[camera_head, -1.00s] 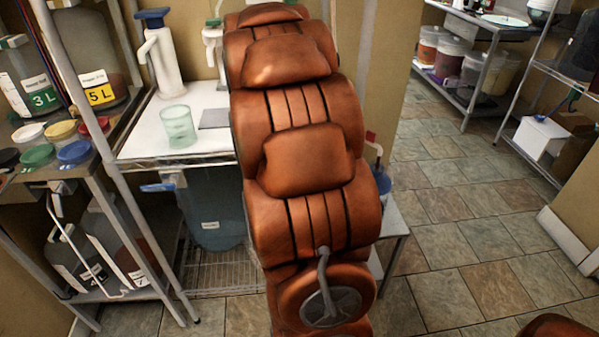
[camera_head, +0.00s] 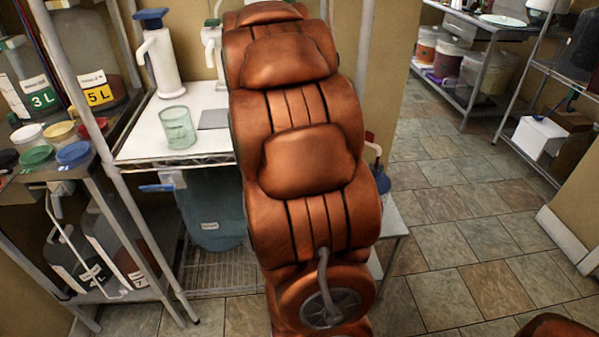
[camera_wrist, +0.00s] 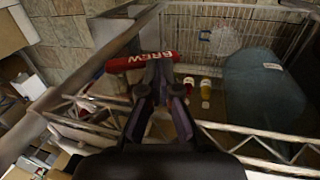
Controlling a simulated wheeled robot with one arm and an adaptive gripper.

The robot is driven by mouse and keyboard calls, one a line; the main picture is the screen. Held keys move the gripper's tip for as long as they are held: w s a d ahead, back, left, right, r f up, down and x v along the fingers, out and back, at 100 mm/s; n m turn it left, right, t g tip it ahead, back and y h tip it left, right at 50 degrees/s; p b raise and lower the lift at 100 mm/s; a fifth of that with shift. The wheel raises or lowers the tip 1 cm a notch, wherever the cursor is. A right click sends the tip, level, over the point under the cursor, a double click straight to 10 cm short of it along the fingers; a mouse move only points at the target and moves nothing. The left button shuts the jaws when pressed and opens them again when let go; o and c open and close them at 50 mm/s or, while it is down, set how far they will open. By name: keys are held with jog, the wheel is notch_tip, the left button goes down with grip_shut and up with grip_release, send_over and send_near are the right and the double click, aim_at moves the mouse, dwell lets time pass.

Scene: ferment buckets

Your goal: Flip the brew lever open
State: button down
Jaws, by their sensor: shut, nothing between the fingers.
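The brew lever (camera_wrist: 138,62) is a red bar with white "BREW" lettering, seen in the wrist view just above the middle. It lies nearly crosswise, its left end slightly lower. My gripper (camera_wrist: 159,64) is shut and empty. Its fingertips overlap the lever's lettered right part in the picture; I cannot tell whether they touch it. In the head view my arm covers the middle, and the gripper is hidden behind it. A small red piece (camera_head: 369,136) shows right of my arm there; I cannot tell whether it is the lever.
A teal bucket (camera_head: 212,205) stands under the white-topped table (camera_head: 150,140), which holds a green glass (camera_head: 177,127). Left is a rack with jugs and colored lids. In the wrist view, metal rails (camera_wrist: 255,138) and two small bottles lie close by. The tiled floor (camera_head: 450,205) at right is clear.

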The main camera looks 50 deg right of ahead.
jog(key=shift+r, duration=0.4)
jog(key=shift+w+a+r, duration=0.15)
jog(key=shift+w+r, duration=0.05)
jog(key=shift+r, duration=0.3)
jog(key=w+a+v, duration=0.1)
jog(key=a+v, duration=0.1)
jog(key=v, duration=1)
jog(key=shift+w, duration=0.45)
jog(key=shift+f, duration=0.1)
